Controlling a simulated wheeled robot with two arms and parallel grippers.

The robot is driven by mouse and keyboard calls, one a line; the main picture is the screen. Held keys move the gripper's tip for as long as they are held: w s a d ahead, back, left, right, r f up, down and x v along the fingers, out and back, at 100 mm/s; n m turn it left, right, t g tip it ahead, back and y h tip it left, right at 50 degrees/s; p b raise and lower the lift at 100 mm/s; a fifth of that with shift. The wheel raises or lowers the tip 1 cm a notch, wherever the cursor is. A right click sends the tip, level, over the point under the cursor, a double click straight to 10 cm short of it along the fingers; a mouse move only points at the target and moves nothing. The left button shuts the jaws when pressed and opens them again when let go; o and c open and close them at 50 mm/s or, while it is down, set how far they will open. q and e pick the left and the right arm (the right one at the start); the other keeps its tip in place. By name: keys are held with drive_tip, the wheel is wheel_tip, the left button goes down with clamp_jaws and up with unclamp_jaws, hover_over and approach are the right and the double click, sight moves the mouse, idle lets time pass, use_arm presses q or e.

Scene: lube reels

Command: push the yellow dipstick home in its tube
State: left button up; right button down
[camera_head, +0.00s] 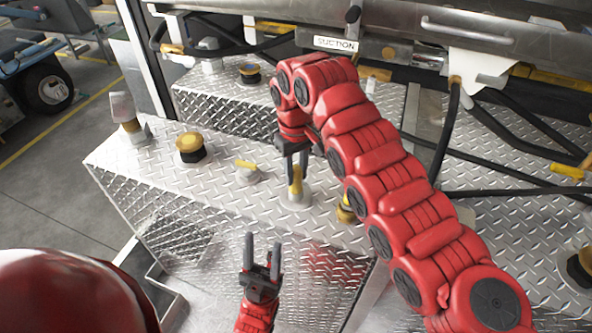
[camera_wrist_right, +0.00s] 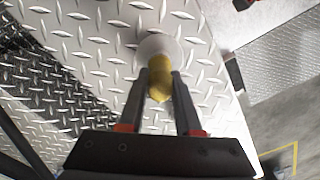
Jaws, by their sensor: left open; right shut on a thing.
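The yellow dipstick (camera_head: 295,182) stands upright in its pale tube (camera_head: 298,198) on top of the diamond-plate tank. My right gripper (camera_head: 293,172) reaches down from above and is shut on the dipstick's yellow handle. In the right wrist view the yellow handle (camera_wrist_right: 160,82) shows between the two fingers (camera_wrist_right: 160,90), with the round pale tube top (camera_wrist_right: 158,47) just beyond it. The handle hides how much of the stick is inside the tube. My left gripper (camera_head: 262,255) is open and empty, in front of the tank's front face.
A yellow-capped filler (camera_head: 191,147), a small yellow-handled valve (camera_head: 247,172) and a pale fitting (camera_head: 124,110) stand on the tank top (camera_head: 225,205) to the left. Another yellow fitting (camera_head: 346,209) is close on the right. Black hoses (camera_head: 447,130) hang at the right.

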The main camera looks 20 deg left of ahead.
drive_tip(key=c, duration=0.5)
unclamp_jaws()
wheel_tip(320, 180, up, 7)
drive_tip(key=shift+r+p, duration=0.1)
drive_tip(key=shift+p, duration=0.2)
drive_tip(key=shift+w+a+r+p, duration=0.1)
drive_tip(key=shift+r+p, duration=4.5)
drive_tip(key=shift+r, duration=0.55)
drive_tip(key=shift+f, duration=0.15)
